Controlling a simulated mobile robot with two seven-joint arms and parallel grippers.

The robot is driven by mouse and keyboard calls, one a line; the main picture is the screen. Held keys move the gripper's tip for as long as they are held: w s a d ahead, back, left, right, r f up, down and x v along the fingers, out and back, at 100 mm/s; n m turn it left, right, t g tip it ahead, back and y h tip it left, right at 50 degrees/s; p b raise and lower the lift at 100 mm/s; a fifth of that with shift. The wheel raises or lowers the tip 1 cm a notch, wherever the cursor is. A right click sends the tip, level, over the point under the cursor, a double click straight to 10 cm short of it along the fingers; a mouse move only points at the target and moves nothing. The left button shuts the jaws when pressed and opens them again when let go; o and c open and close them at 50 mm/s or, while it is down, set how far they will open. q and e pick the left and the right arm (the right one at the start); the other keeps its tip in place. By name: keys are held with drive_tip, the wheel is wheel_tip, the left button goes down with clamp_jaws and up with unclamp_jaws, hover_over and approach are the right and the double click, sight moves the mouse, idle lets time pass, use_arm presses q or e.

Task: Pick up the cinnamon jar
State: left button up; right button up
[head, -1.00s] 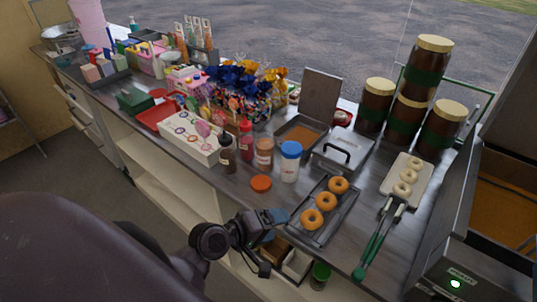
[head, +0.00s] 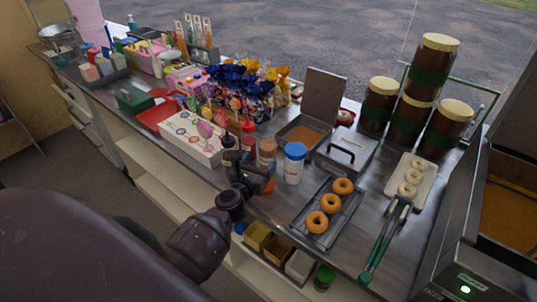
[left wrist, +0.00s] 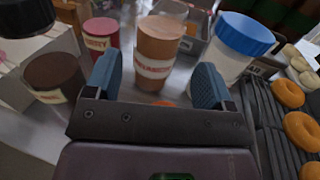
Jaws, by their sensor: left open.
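The cinnamon jar (head: 267,150) has a brown top and a pale label with red lettering, and stands upright on the counter. In the left wrist view the jar (left wrist: 158,50) is straight ahead, framed between my two blue fingertips. My left gripper (head: 258,178) is open and empty, just in front of the jar on its near side. In the left wrist view this gripper (left wrist: 157,80) shows clear space between each finger and the jar. The gripper partly covers the jar's lower part in the head view. My right gripper is not in view.
A blue-lidded white jar (head: 294,163) stands close to the right. A red bottle (head: 248,138) and a dark brown bottle (left wrist: 55,78) stand to the left. An orange lid (left wrist: 168,103) lies partly hidden by my gripper. A doughnut tray (head: 326,212) is at right.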

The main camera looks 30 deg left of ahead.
sight(265, 155)
use_arm(q)
drive_tip(key=w, duration=0.2)
drive_tip(key=shift+w+a, duration=0.2)
drive_tip(key=shift+w, duration=0.1)
drive_tip(key=w, duration=0.1)
drive_tip(key=w+b, duration=0.1)
drive_tip(key=w, duration=0.1)
drive_tip(key=w+a, duration=0.1)
drive_tip(key=shift+w+f, duration=0.15)
drive_tip(key=shift+f, duration=0.2)
drive_tip(key=shift+w, duration=0.45)
drive_tip(key=shift+c, duration=0.3)
drive_tip(key=shift+r, duration=0.1)
drive_tip(key=c, duration=0.8)
